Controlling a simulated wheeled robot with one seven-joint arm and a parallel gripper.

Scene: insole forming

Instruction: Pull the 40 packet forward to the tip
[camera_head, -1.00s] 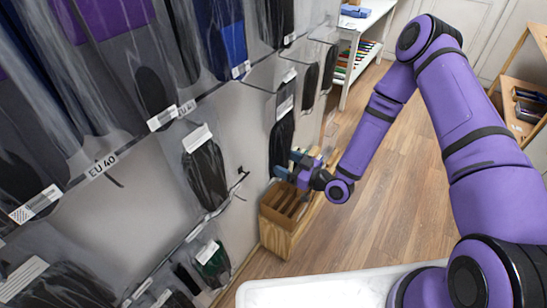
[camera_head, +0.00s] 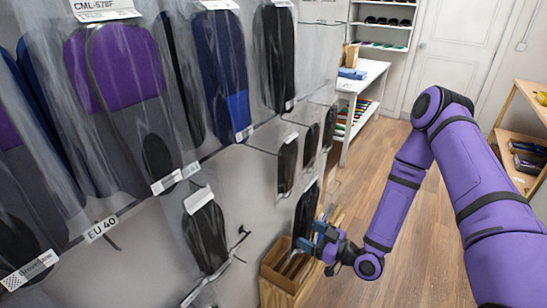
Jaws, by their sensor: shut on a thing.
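An "EU 40" label (camera_head: 101,229) is on the rail at the left of the wall. A clear packet with a dark insole (camera_head: 206,238) hangs below and right of it, near a peg whose tip (camera_head: 243,231) sticks out. My gripper (camera_head: 314,237) is farther right and low. Its blue fingers are shut at the lower part of another dark packet (camera_head: 306,209) hanging there. No size can be read on that packet. The grip itself is small and partly hidden, and how far the packet is along its peg cannot be told.
Large packets with purple (camera_head: 115,62) and blue insoles hang above. Smaller dark packets (camera_head: 287,163) hang close to my gripper. A wooden box (camera_head: 276,268) stands under it. A white shelf table (camera_head: 352,86) is behind. The wooden floor (camera_head: 440,230) at the right is free.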

